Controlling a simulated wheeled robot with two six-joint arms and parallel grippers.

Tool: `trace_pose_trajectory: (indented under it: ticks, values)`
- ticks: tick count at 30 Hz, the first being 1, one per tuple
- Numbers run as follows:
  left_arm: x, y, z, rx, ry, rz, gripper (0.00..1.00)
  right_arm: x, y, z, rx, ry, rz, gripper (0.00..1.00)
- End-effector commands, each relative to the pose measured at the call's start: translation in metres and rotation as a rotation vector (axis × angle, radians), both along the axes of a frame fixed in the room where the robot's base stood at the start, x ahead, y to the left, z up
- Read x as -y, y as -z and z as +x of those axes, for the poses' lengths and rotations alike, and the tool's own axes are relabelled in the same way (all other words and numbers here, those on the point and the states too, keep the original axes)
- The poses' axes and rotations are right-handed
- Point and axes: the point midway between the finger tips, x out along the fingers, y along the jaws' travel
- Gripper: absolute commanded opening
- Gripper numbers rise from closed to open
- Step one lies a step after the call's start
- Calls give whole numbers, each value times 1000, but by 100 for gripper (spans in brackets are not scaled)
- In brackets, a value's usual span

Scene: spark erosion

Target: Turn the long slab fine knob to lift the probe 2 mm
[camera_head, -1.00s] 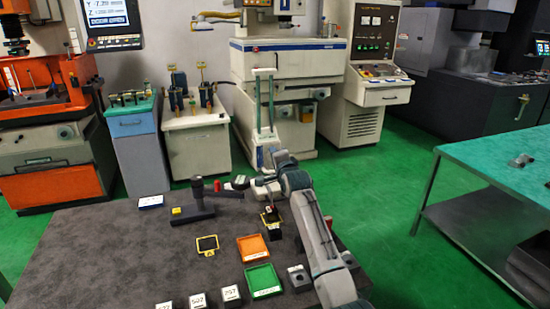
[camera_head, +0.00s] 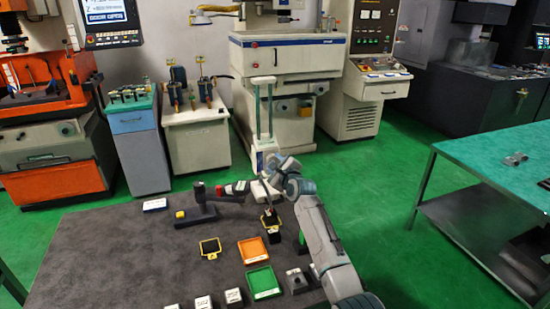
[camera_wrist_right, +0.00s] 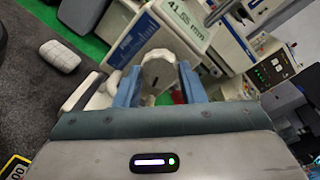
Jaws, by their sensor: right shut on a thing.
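My right gripper (camera_head: 266,184) reaches over the far edge of the grey table from the right. In the right wrist view its two blue fingers (camera_wrist_right: 158,85) are shut on a pale, rounded slab-like knob (camera_wrist_right: 158,68). A display reading 41.55 mm (camera_wrist_right: 146,40) stands just beyond the fingers. A dark stand with a yellow part (camera_head: 180,214) and a horizontal arm lies left of the gripper in the head view. The fingertips and knob are small and partly hidden there by my wrist. My left gripper is not in view.
An orange tray (camera_head: 254,250) and a green tray (camera_head: 262,282) lie on the table near my right forearm. A yellow-framed dark pad (camera_head: 210,247) is left of them. Numbered blocks (camera_head: 234,297) stand at the front edge. The table's left part is clear.

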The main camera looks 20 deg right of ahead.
Motion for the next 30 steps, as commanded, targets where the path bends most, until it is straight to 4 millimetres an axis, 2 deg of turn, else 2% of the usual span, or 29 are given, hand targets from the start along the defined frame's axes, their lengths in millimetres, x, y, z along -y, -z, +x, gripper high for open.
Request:
trace_pose_trajectory:
  ticks: [1, 3, 15, 30]
  values:
    - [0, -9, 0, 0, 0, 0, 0, 0, -3, 0, -5, 0, 44, 13]
    - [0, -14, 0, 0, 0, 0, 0, 1, -2, 0, -6, 1, 103, 13]
    - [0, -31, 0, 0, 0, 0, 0, 1, 1, 0, -15, 1, 358, 13]
    - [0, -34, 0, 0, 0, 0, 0, 1, 3, 0, -18, 0, 435, 13]
